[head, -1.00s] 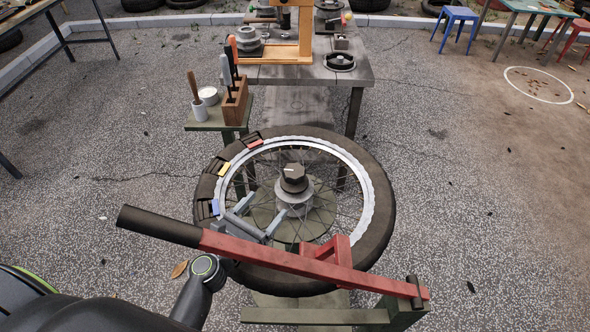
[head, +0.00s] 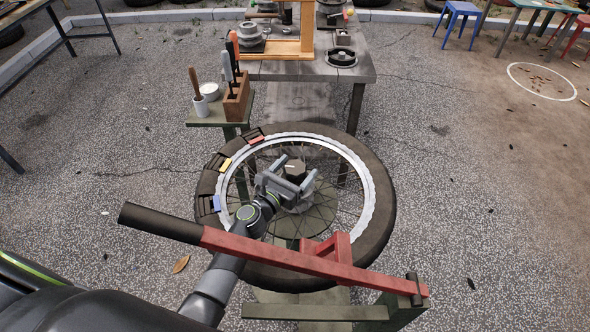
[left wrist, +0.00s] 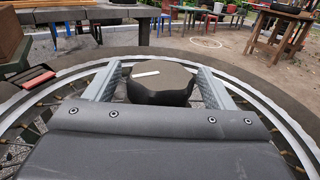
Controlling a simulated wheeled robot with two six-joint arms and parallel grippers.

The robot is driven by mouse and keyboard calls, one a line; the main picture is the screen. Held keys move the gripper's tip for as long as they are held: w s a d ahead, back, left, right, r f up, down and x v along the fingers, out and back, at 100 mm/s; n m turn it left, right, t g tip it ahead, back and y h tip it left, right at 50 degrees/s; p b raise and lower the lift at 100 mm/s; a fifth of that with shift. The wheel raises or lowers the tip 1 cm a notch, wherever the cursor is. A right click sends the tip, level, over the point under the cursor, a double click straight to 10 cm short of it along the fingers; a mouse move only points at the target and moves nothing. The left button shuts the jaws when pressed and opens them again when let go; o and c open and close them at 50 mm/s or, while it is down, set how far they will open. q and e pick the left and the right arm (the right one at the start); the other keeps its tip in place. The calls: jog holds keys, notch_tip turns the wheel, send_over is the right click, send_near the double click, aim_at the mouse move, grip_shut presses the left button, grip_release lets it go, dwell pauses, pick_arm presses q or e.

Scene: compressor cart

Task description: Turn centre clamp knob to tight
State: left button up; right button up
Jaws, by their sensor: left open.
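The centre clamp knob (head: 294,167) is a dark, faceted knob with a white mark on top, at the hub of the wheel (head: 381,215). In the left wrist view the knob (left wrist: 160,84) stands straight ahead, between the two fingers. My left gripper (head: 294,184) is open, with its fingers reaching towards the knob from the lower left, one on each side. In the wrist view the left gripper (left wrist: 158,85) shows gaps beside the knob, wider on the right, so I see no grip. The knob's near lower part is hidden by the gripper. My right gripper is not in view.
A red lever with a black handle (head: 160,223) crosses over the wheel's near side. Coloured clips, one of them blue (head: 216,204), sit on the left rim. A small stand (head: 205,120) holds tools, and a workbench (head: 290,72) stands behind.

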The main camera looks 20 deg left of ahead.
pick_arm(q)
jog(key=shift+c, duration=0.4)
jog(key=c, duration=0.9)
